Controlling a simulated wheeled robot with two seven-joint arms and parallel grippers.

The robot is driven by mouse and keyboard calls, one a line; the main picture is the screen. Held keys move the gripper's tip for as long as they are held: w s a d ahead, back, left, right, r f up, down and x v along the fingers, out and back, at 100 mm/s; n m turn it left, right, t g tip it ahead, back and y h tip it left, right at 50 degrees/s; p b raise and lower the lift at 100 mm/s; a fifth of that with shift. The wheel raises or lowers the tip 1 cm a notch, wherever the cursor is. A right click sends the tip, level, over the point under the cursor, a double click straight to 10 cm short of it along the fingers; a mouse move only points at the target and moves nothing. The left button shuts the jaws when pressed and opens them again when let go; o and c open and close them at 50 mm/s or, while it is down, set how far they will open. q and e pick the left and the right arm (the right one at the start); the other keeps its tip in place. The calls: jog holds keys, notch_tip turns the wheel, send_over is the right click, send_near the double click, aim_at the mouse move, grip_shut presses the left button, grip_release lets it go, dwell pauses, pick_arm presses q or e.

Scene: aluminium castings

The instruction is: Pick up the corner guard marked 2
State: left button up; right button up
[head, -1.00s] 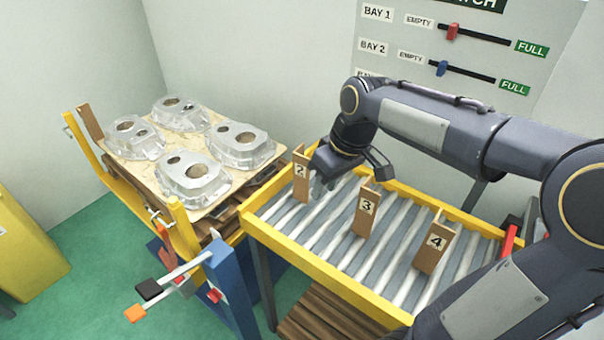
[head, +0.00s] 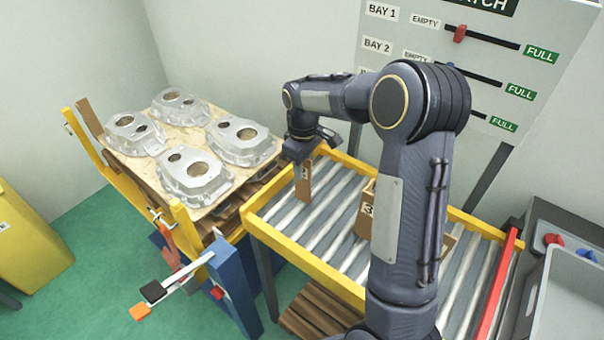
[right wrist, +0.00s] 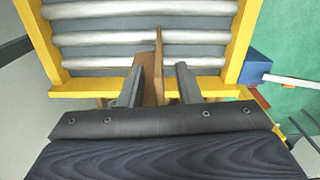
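The corner guard marked 2 (head: 304,187) is a brown upright angle piece at the far left end of the roller conveyor. Its label is partly covered by my right gripper (head: 303,160) in the head view. In the right wrist view the same guard (right wrist: 153,62) stands between the two fingers of my right gripper (right wrist: 160,88). The fingers are apart, with a gap between the guard and the right-hand finger; the left-hand finger looks close to it or touching. My left gripper is not in view.
The guard marked 3 (head: 366,208) stands on the conveyor (head: 327,239), partly behind my right arm. Another guard is mostly hidden behind the arm. A pallet of castings (head: 198,180) stands left. A grey bin (head: 562,300) is at the right.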

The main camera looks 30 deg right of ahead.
jog(key=shift+f, duration=0.4)
jog(key=shift+c, duration=0.3)
grip_shut()
